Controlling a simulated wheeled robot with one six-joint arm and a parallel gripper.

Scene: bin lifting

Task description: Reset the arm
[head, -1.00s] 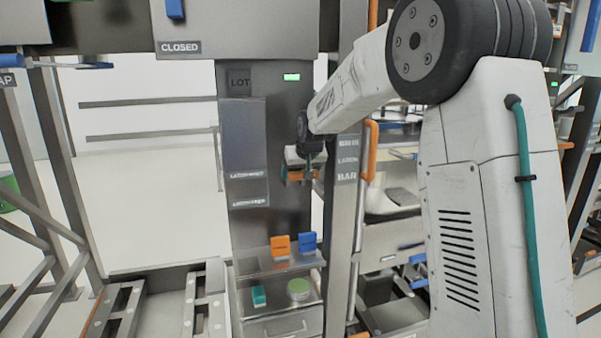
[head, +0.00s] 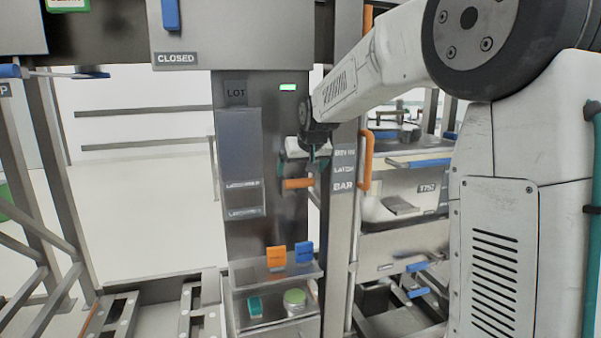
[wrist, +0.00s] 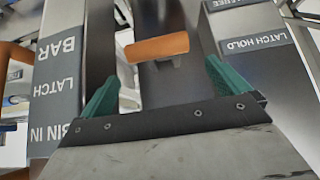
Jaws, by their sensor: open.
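My gripper (wrist: 165,92) is open, with its two green fingers spread apart in the wrist view. An orange handle (wrist: 158,47) lies ahead of the fingers, between their lines and apart from them. In the head view my gripper (head: 314,165) is in front of the grey column, close to the orange handle (head: 298,184). My white arm reaches in from the right of the head view. The jaws' inner faces are small and partly hidden there.
A grey post (head: 343,220) with labels reading LATCH and BAR stands just right of my gripper. An upright orange handle (head: 366,160) is beyond it. Below is a shelf holding an orange block (head: 276,257), a blue block (head: 304,252), a teal block (head: 255,306) and a green-topped round container (head: 294,301).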

